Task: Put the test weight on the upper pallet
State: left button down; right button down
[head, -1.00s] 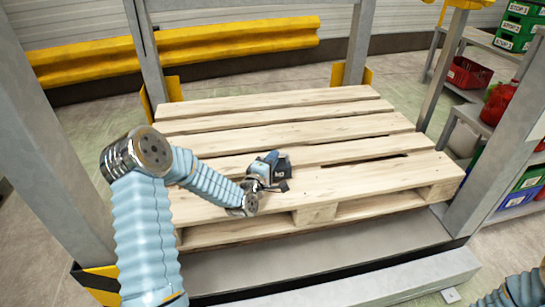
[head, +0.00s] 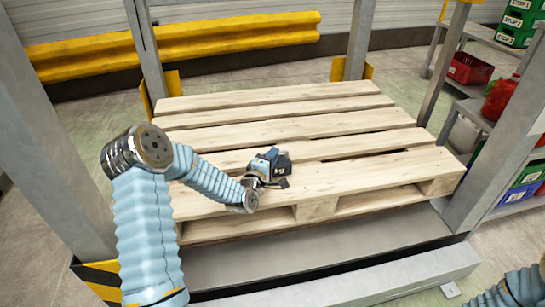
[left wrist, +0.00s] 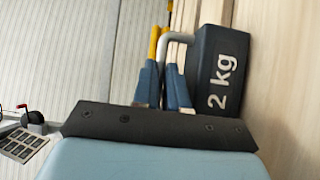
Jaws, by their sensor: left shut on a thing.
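The test weight (head: 282,164) is a dark block marked "2 kg" with a pale bar handle. It sits at or just above the front boards of the wooden pallet (head: 330,180); I cannot tell whether it touches them. In the left wrist view the weight (left wrist: 221,75) is on the right, close to the pale boards (left wrist: 275,95). My left gripper (head: 265,166) is shut on its handle; the blue fingers show on the handle in the left wrist view (left wrist: 163,85). My right gripper is out of view; only part of my right arm shows at the lower right.
Grey posts (head: 470,170) frame the pallet at its corners. A yellow guard rail (head: 220,42) runs behind. A shelf at the right holds a red crate (head: 468,68) and green bins (head: 520,25). Most of the pallet top is bare.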

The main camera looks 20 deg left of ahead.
pick_arm(q)
jog(key=shift+w+b, duration=0.1)
jog(key=shift+b, duration=0.2)
jog(key=c, duration=1.3)
grip_release()
jog(key=shift+c, duration=0.2)
jog(key=shift+o, duration=1.2)
jog(key=shift+f, duration=0.15)
